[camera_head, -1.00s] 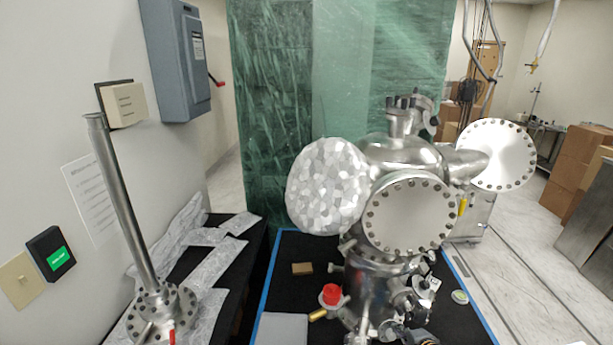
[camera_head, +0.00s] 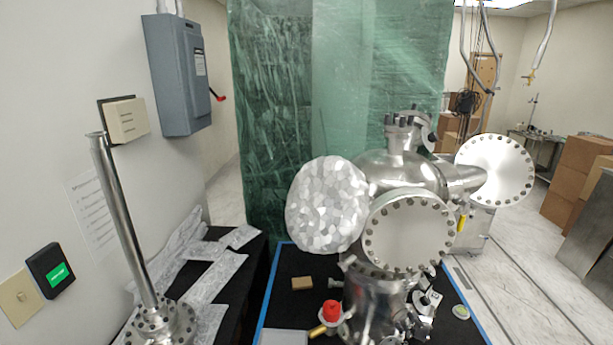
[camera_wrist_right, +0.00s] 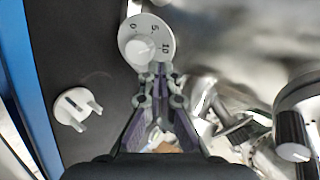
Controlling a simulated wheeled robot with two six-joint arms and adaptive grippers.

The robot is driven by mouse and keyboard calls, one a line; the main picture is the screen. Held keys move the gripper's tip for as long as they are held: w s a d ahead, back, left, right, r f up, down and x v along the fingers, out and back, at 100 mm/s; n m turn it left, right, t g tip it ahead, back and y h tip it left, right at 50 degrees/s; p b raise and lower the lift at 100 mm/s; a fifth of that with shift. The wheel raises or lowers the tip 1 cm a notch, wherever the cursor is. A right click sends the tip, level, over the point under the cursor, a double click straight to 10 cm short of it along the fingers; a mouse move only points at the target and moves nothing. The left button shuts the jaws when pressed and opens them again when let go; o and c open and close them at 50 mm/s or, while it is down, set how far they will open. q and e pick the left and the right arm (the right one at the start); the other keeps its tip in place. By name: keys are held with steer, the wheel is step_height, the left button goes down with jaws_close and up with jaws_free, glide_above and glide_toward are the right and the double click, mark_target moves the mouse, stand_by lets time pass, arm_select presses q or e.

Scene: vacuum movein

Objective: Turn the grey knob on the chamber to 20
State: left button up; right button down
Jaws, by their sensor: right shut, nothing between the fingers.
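In the right wrist view, a pale grey round knob (camera_wrist_right: 145,40) with a raised middle carries the marks 0, 5 and 10. A 20 mark cannot be made out. My right gripper (camera_wrist_right: 160,72) is shut and empty, with its fingertips at the lower edge of the knob in the picture. I cannot tell whether they touch it. The metal chamber (camera_head: 385,295) stands in the head view with its round flanges and ports. The knob cannot be made out there. Neither gripper shows in the head view.
A white two-pronged piece (camera_wrist_right: 77,108) lies on the dark surface left of my right gripper. A dark cylinder with a pale cap (camera_wrist_right: 292,135) is at the right. In the head view, a red-capped valve (camera_head: 332,312) and a small tan block (camera_head: 302,283) are beside the chamber.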

steer(key=p+v, duration=0.1)
steer(key=v, duration=0.2)
steer(key=p+v, duration=0.1)
steer(key=shift+s+d+f+p, duration=0.1)
steer(key=shift+s+f+p, duration=0.1)
steer(key=shift+s+p, duration=0.3)
steer(key=shift+s, duration=0.1)
steer(key=w+a+b, duration=0.1)
steer(key=b, duration=0.3)
steer(key=w+a+f+b, duration=0.1)
steer(key=b, duration=0.3)
steer(key=w+a+f+b, duration=0.1)
steer(key=w+b, duration=0.1)
steer(key=b, duration=0.3)
steer(key=shift+a, duration=0.4)
steer(key=shift+w+a+f, duration=0.1)
steer(key=shift+w, duration=0.3)
